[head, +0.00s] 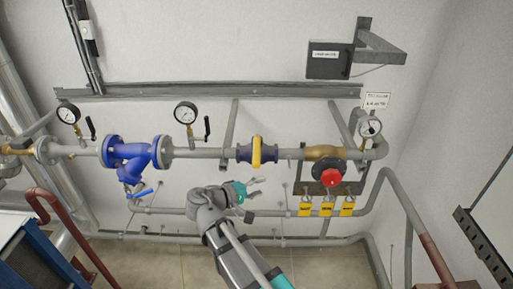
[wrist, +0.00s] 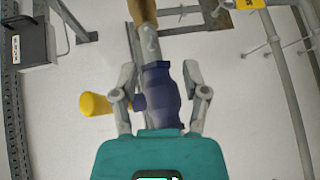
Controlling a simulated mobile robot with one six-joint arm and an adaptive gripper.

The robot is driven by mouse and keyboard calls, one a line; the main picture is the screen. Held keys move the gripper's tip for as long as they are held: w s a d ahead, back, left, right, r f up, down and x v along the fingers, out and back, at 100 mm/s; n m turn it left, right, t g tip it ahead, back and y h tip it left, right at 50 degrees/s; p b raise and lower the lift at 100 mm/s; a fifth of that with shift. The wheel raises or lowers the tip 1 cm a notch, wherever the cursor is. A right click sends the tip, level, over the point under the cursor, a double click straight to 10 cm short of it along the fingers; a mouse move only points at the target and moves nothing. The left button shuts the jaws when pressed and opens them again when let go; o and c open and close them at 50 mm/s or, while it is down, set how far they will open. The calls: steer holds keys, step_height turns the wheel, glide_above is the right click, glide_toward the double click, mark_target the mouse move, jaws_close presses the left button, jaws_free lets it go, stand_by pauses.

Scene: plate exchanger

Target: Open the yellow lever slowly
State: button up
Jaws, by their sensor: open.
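The yellow lever (head: 257,152) sits on a dark blue valve (head: 243,153) in the middle of the upper grey pipe. In the head view it stands upright across the pipe. My gripper (head: 258,187) is below it in the picture, open, with nothing between its fingers. In the wrist view, the dark blue valve body (wrist: 160,92) appears between the open fingers of my gripper (wrist: 160,75). The yellow lever (wrist: 96,104) sticks out to the left there, partly behind the left finger. No finger visibly grips it; the depth gap is unclear.
A red knob (head: 330,177) on a brass fitting and several yellow tags (head: 326,209) are to the right. A big blue valve (head: 133,153) and gauges (head: 185,113) are left. A lower pipe (head: 170,210) runs near my gripper.

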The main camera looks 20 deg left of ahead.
mark_target(256, 151)
steer(key=s+a+r+n+t+y+p, duration=0.1)
steer(key=s+a+r+n+t+p, duration=0.1)
steer(key=s+a+r, duration=0.4)
steer(key=a+t, duration=0.1)
steer(key=a, duration=0.1)
steer(key=shift+a+r+t, duration=0.3)
steer(key=shift+a+r, duration=0.05)
steer(key=shift+a, duration=0.05)
steer(key=shift+w+d, duration=0.1)
steer(key=shift+w, duration=0.15)
steer(key=shift+x, duration=6.75)
jaws_close()
